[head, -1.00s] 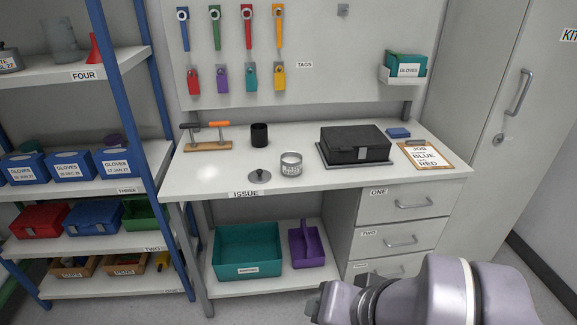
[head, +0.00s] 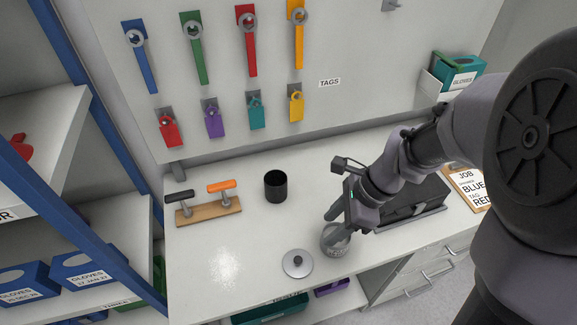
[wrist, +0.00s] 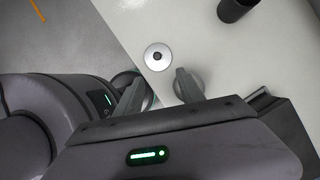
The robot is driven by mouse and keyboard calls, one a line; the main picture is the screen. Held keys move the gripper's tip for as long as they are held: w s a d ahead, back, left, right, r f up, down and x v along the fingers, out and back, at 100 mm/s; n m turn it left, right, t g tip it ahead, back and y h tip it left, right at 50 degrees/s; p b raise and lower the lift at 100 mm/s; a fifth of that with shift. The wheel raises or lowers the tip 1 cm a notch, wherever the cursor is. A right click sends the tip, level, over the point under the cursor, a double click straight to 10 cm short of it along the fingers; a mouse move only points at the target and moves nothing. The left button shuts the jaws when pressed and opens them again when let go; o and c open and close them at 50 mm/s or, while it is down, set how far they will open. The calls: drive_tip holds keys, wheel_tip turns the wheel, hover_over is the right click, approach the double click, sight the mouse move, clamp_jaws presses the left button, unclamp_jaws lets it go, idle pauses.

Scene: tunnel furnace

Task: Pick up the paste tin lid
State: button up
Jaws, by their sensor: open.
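The paste tin lid (head: 297,262) is a round silver disc with a dark knob, lying flat on the bench near its front edge. It also shows in the wrist view (wrist: 158,57). The open paste tin (head: 336,240) stands to its right, partly hidden by my gripper. My gripper (head: 336,222) is open and empty, above the tin and to the right of the lid. In the wrist view its two fingers (wrist: 158,92) point toward the lid, which lies beyond the fingertips and apart from them.
A black cup (head: 276,186) and a wooden stand with two handled tools (head: 208,213) stand behind the lid. A black case (head: 415,205) is to the right, under my arm. The bench (head: 225,270) left of the lid is clear. A pegboard with wrenches and tags rises behind.

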drive_tip(key=b, duration=0.6)
approach(299, 259)
drive_tip(key=x, duration=0.3)
drive_tip(key=shift+s+d+f, duration=0.1)
drive_tip(key=shift+s+d, duration=0.05)
drive_tip(key=shift+d, duration=0.15)
drive_tip(key=b+x, duration=0.1)
drive_tip(key=x, duration=0.2)
drive_tip(key=b+x, duration=0.2)
drive_tip(key=x, duration=0.1)
drive_tip(key=shift+a+b, duration=0.3)
drive_tip(key=shift+a, duration=0.1)
drive_tip(key=shift+c, duration=0.5)
clamp_jaws()
